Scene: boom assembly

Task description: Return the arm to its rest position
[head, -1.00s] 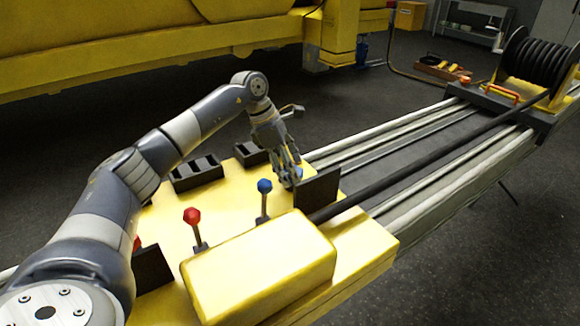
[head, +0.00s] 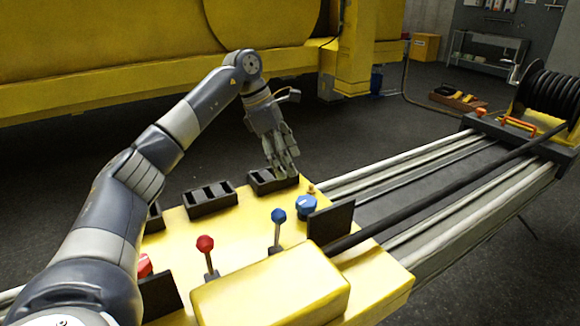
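My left arm (head: 150,160) comes in from the left and arches over the yellow control panel (head: 245,237). My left gripper (head: 285,172) points down over the black slotted box at the panel's far edge, up and to the left of the blue knob (head: 306,206). It is apart from the knob. The small view of the fingers does not show clearly if they are open or shut. No held object can be seen. My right gripper is not in view.
A red-topped lever (head: 206,244) and a blue-topped lever (head: 278,217) stand upright on the panel. Black slotted boxes (head: 210,199) line its far edge. Rails and a black boom (head: 440,188) run right to a cable reel (head: 548,95). A large yellow machine (head: 130,60) stands behind.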

